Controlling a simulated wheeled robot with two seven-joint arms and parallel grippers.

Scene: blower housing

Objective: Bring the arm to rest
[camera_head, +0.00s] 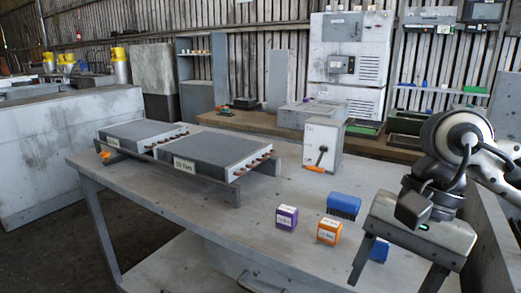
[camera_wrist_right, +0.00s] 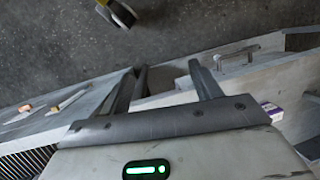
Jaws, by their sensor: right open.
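My right arm comes in from the right in the head view. Its gripper (camera_head: 396,278) points down over the right front part of the grey workbench (camera_head: 230,228). The two fingers are spread apart with nothing between them; they also show apart in the right wrist view (camera_wrist_right: 168,68). A blue box (camera_head: 379,250) stands behind the gripper, partly hidden by it. I cannot tell whether they touch. My left gripper is not in view.
A blue bristled block (camera_head: 343,205), an orange box (camera_head: 328,232) and a purple box (camera_head: 286,217) sit left of the gripper. Two finned blocks (camera_head: 208,157) lie on rails at the left. A white box with a lever (camera_head: 322,147) stands at the back. The bench's front left is clear.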

